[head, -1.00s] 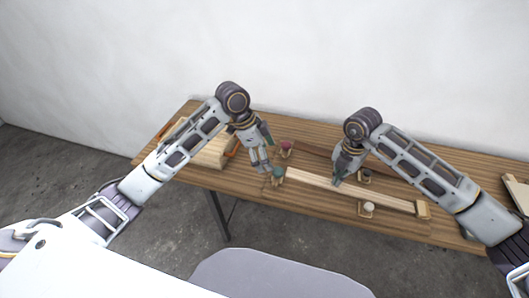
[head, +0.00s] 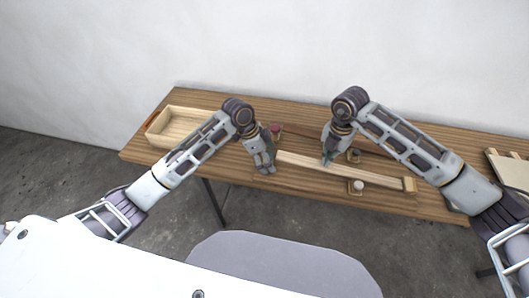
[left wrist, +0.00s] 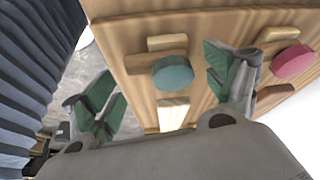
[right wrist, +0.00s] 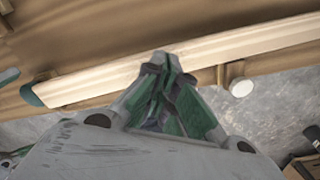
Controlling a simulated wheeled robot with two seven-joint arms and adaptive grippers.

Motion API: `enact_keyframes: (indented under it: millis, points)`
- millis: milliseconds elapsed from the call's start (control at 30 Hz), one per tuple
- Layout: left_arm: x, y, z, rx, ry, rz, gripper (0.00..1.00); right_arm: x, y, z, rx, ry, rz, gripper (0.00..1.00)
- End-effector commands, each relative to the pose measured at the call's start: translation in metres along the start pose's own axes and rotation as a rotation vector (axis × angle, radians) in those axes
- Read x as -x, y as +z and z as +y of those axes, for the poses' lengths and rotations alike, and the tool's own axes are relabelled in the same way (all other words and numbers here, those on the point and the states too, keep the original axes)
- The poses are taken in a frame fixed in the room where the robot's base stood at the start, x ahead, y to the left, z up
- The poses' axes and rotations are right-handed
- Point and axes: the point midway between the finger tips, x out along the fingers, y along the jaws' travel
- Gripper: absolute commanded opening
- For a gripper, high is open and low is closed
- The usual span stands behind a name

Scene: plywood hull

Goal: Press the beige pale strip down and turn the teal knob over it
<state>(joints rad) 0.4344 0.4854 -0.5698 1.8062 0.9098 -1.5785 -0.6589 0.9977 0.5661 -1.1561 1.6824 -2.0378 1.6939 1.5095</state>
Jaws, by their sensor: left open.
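The pale beige strip (head: 300,161) lies lengthwise on the plywood board. Its left end sits near the round teal knob (left wrist: 172,74), which my left gripper hides in the head view. In the left wrist view the strip's end (left wrist: 173,115) shows beside the knob. My left gripper (head: 265,171) is open, with its fingers apart on either side of the knob in the left wrist view (left wrist: 155,80); contact cannot be told. My right gripper (head: 328,161) has its fingertips together at the strip, as the right wrist view (right wrist: 160,62) shows.
A pink knob (head: 276,129) stands behind, by a dark reddish strip. A dark knob (head: 354,153) and a white knob (head: 358,186) flank the pale strip. An open wooden tray (head: 166,137) stands at left.

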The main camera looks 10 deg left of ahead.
Motion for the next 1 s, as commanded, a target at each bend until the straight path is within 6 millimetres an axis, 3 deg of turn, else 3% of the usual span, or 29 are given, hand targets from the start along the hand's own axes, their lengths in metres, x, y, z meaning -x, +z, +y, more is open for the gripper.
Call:
enact_keyframes:
  millis: [400, 767, 1000]
  points:
    - [-0.0051, 0.0001, 0.0001, 0.000, 0.000, 0.000, 0.86, 0.0000, 0.0000, 0.0000, 0.000, 0.000, 0.000, 0.00]
    - [-0.0048, 0.0002, -0.0002, 0.000, -0.001, 0.000, 0.42, 0.0000, 0.0000, 0.0000, 0.000, 0.000, 0.000, 0.00]
    - [-0.0046, 0.0003, -0.0006, 0.000, -0.002, -0.001, 0.42, -0.0015, 0.0000, 0.0000, 0.000, 0.000, 0.000, 0.00]
